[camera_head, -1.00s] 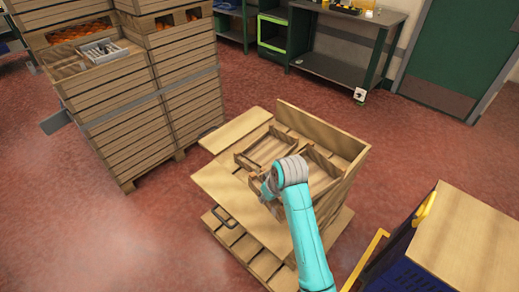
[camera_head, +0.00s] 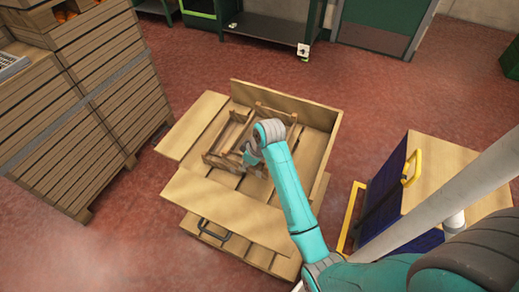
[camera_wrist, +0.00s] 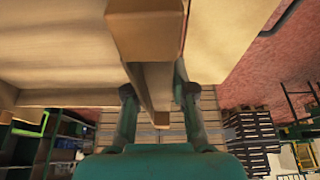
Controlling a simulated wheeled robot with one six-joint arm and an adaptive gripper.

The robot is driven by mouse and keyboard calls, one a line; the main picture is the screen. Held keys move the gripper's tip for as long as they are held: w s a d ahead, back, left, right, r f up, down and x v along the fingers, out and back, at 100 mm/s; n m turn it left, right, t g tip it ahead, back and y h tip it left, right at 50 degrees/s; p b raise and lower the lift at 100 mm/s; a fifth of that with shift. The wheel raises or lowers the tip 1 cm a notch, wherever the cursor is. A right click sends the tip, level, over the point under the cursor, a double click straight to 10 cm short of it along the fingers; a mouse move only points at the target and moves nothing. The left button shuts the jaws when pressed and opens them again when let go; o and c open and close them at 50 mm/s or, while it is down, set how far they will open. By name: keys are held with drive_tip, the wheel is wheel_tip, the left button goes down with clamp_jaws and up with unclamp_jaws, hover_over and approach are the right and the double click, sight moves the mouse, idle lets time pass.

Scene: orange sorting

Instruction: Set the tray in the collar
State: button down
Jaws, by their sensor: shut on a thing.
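The tray (camera_head: 222,162) is a brown open wooden frame. It is over the slatted floor inside the collar (camera_head: 285,101), toward the left and back, and looks tilted. I cannot tell whether it touches the floor. The collar is a pale wooden box on a pallet, with raised walls at the back and right. My gripper (camera_head: 251,157) is at the tray's near side, shut on its edge. In the wrist view a wooden bar of the tray (camera_wrist: 155,85) runs between the fingers (camera_wrist: 155,95). My gripper and arm hide part of the tray.
Flat pale boards (camera_head: 226,207) stick out at the collar's front and left. A tall stack of wooden crates (camera_head: 95,110) stands left. A wooden-topped blue cabinet with a yellow handle (camera_head: 410,168) stands right. Red floor (camera_head: 185,60) is clear behind the collar.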

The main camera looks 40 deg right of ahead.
drive_tip(key=s+d, duration=0.1)
drive_tip(key=s+d+f, duration=0.1)
drive_tip(key=s+d, duration=0.1)
drive_tip(key=s+d+f, duration=0.1)
drive_tip(key=d, duration=0.1)
drive_tip(key=shift+s+d+f, duration=0.1)
drive_tip(key=shift+s+f, duration=0.05)
drive_tip(key=shift+s, duration=0.2)
drive_tip(key=shift+s+d+f, duration=0.1)
drive_tip(key=shift+s+f, duration=0.05)
drive_tip(key=shift+f, duration=0.1)
wheel_tip(320, 180, down, 10)
drive_tip(key=shift+r, duration=0.15)
drive_tip(key=c, duration=1)
unclamp_jaws()
